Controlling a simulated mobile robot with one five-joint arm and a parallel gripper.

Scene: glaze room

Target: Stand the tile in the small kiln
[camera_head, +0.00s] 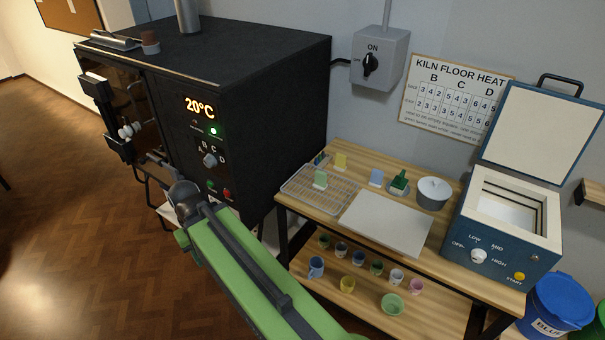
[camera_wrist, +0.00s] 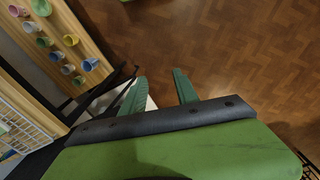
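The small kiln (camera_head: 510,230) is the blue box at the right end of the bench, with its lid (camera_head: 545,130) raised and its pale chamber open at the top. I cannot tell which tile is meant. My gripper (camera_wrist: 160,75) shows two green fingers apart with nothing between them, over the floor, left of the bench.
A large black kiln (camera_head: 250,90) reading 20°C stands at the left, close to my arm. Several cups stand on the lower shelf (camera_head: 370,305).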

